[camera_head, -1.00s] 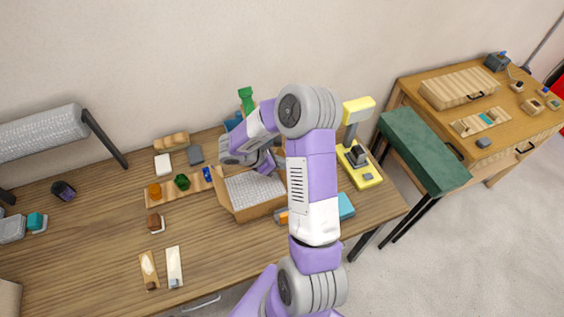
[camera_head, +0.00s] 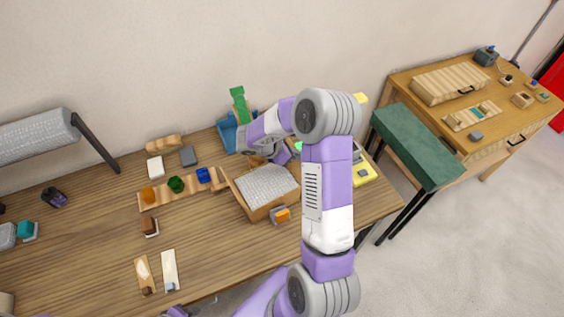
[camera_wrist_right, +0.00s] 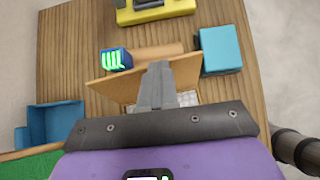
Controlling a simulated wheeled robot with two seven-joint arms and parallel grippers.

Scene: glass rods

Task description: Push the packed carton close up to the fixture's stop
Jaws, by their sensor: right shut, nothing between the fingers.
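The carton (camera_head: 259,213) stands open on the bench in the head view, with bubble-wrap-like packing (camera_head: 267,185) in it. In the right wrist view its raised brown flap or wall (camera_wrist_right: 110,86) and a little packing (camera_wrist_right: 187,99) show. My right gripper (camera_head: 271,155) is over the carton's far side. Its shut, empty fingers (camera_wrist_right: 156,80) overlap the flap in the wrist view; I cannot tell if they touch it. Beyond the flap lie a wooden bar (camera_wrist_right: 160,51) and a blue block with green bars (camera_wrist_right: 115,59), possibly the fixture and stop. My left gripper is not clearly visible.
A blue tray (camera_head: 227,134) stands behind. A teal box (camera_wrist_right: 220,50) and a yellow device (camera_wrist_right: 160,10) lie beyond the flap.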

